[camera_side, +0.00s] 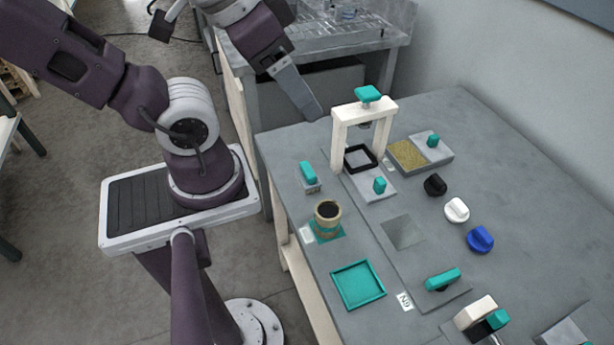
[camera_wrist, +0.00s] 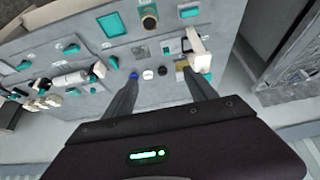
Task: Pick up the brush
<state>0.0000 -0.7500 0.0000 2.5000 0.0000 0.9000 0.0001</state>
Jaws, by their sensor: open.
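The brush (camera_side: 309,176) appears to be the small block with a teal handle and a paler lower part, near the table's left edge. In the wrist view it seems to be the small teal-handled piece (camera_wrist: 188,11) at the top. My gripper (camera_side: 312,110) is above the table's far left corner, behind and above the brush and apart from it. In the wrist view my gripper (camera_wrist: 162,74) shows two dark fingers spread apart with nothing between them. In the side view the fingers overlap, so the gap is hidden.
A cream press frame (camera_side: 340,130) with a teal top stands right of the brush. A cup (camera_side: 327,214) with dark contents stands in front of it. A teal tray (camera_side: 358,303) lies nearer. Black, white (camera_side: 457,210) and blue (camera_side: 480,239) knobs line the right.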

